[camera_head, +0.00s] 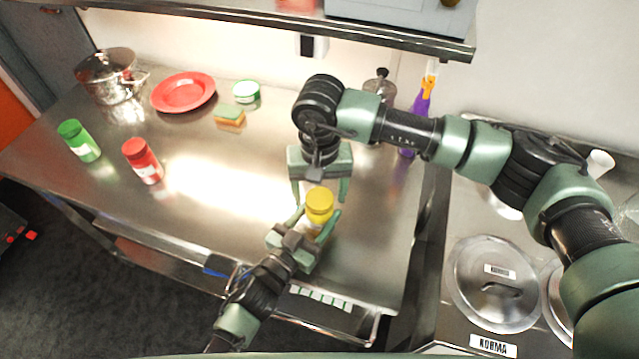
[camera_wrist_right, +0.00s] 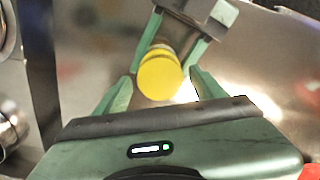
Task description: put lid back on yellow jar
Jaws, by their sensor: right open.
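The yellow jar (camera_head: 316,223) stands near the front right of the steel counter, mostly hidden by its yellow lid (camera_head: 319,200) and my grippers. The lid is on top of the jar; I cannot tell whether it is fully seated. My left gripper (camera_head: 317,219) has its fingers on either side of the jar body, seemingly clasping it. My right gripper (camera_head: 320,197) points down from above, open, its fingers apart on either side of the lid. In the right wrist view the round lid (camera_wrist_right: 160,76) lies between and just beyond the right fingertips (camera_wrist_right: 163,78).
A green jar (camera_head: 79,141), a red jar (camera_head: 143,161), a red plate (camera_head: 183,92), a sponge (camera_head: 229,116), a small green-rimmed container (camera_head: 246,91) and a steel pot (camera_head: 110,76) stand to the left. A purple bottle (camera_head: 420,105) stands behind my right arm. Lidded pans (camera_head: 492,283) are at right.

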